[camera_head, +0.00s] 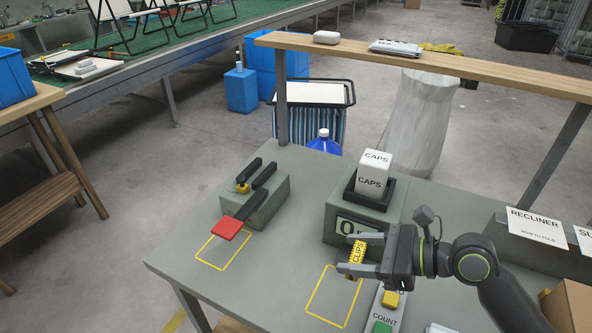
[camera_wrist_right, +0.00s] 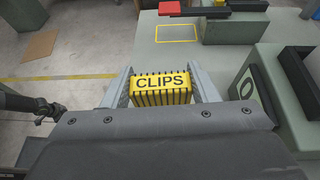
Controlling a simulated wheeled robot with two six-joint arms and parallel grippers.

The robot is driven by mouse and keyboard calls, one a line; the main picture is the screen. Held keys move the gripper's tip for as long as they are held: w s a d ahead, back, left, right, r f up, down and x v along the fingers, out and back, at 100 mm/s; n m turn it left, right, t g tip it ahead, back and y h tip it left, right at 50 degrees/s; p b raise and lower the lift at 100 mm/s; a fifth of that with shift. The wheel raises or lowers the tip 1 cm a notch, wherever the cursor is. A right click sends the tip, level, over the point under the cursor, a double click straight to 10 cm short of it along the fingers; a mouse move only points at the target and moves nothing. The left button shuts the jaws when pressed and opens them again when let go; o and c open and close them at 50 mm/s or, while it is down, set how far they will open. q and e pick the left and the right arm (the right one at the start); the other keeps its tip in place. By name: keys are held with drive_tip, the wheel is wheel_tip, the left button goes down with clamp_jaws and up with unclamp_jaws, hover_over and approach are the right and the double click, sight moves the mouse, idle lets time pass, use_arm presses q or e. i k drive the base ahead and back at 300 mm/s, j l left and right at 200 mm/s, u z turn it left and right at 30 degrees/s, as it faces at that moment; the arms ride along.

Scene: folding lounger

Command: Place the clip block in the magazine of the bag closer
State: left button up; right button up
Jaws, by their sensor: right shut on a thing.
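The clip block (camera_head: 358,251) is yellow with dark ribs and the word CLIPS. My right gripper (camera_head: 352,254) is shut on it and holds it over the table, beside the front of the green-grey machine with the CAPS block. In the right wrist view the clip block (camera_wrist_right: 161,86) sits upright between both fingers. A grey-green device (camera_head: 262,206) with black bars, a red lever plate (camera_head: 228,228) and a small yellow part stands to the left; it looks like the bag closer, but carries no readable label. My left gripper is not in view.
The white CAPS block (camera_head: 372,172) sits in a black holder on the green-grey machine (camera_head: 345,226). Yellow outlines (camera_head: 330,300) mark bare areas of the grey table (camera_head: 185,262). A COUNT panel (camera_head: 386,312) lies near my right gripper. A wooden shelf (camera_head: 480,70) spans the back.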

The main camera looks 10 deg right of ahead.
sight(261, 171)
drive_tip(key=i+j+z, duration=0.4)
drive_tip(key=j, duration=0.25)
drive_tip(key=i+j+z, duration=0.15)
drive_tip(key=j, duration=0.2)
drive_tip(key=i+j+z, duration=0.2)
drive_tip(key=j, duration=0.5)
drive_tip(key=i+j, duration=0.15)
drive_tip(key=j, duration=0.15)
